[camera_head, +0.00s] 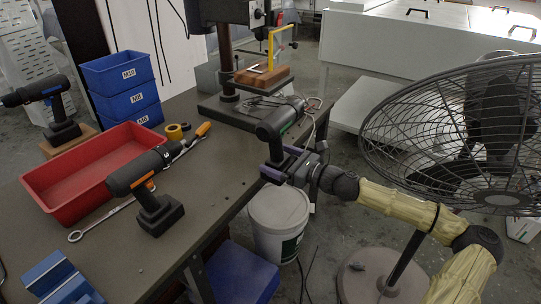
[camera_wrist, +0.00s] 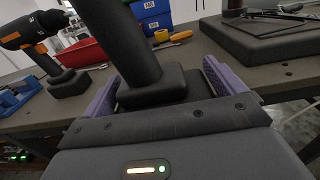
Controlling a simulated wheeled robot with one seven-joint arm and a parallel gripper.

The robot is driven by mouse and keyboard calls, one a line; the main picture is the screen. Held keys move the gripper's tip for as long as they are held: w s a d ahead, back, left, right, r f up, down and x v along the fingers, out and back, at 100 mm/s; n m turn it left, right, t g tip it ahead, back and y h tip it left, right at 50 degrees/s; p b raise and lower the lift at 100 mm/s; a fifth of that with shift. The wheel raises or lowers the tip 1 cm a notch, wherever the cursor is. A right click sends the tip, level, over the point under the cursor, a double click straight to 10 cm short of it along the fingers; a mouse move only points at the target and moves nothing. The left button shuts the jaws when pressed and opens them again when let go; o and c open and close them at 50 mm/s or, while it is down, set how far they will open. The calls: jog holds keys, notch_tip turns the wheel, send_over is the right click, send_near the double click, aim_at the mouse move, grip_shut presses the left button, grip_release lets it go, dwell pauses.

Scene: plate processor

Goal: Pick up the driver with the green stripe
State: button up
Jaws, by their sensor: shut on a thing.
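The driver with the green stripe (camera_head: 281,119) is black and upright, held at the table's right edge in the head view. A bit of green shows at the top. I cannot tell whether the driver is clear of the table.
An orange-striped driver (camera_head: 142,180) stands on the table beside a red bin (camera_head: 60,205). A blue-striped driver (camera_head: 45,92) stands behind. A drill press base (camera_head: 225,112) stands at the back. A white bucket (camera_head: 279,215) and a fan (camera_head: 450,130) are right of the table.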

jog(key=shift+d+r, duration=0.1)
jog(key=shift+d, duration=0.05)
dwell(0.7)
jog(key=shift+d+p, duration=0.4)
jog(key=shift+p, duration=0.65)
jog(key=s+d+p, duration=0.2)
jog(key=s+p, duration=0.5)
jog(key=p, duration=0.5)
jog(key=s+d+p, duration=0.3)
jog(key=s+p, duration=0.4)
jog(key=p, duration=0.6)
jog(key=shift+s+n+g+y, duration=0.2)
jog(key=shift+n+g+y, duration=0.1)
jog(key=shift+d, duration=0.1)
jog(key=shift+w, duration=0.15)
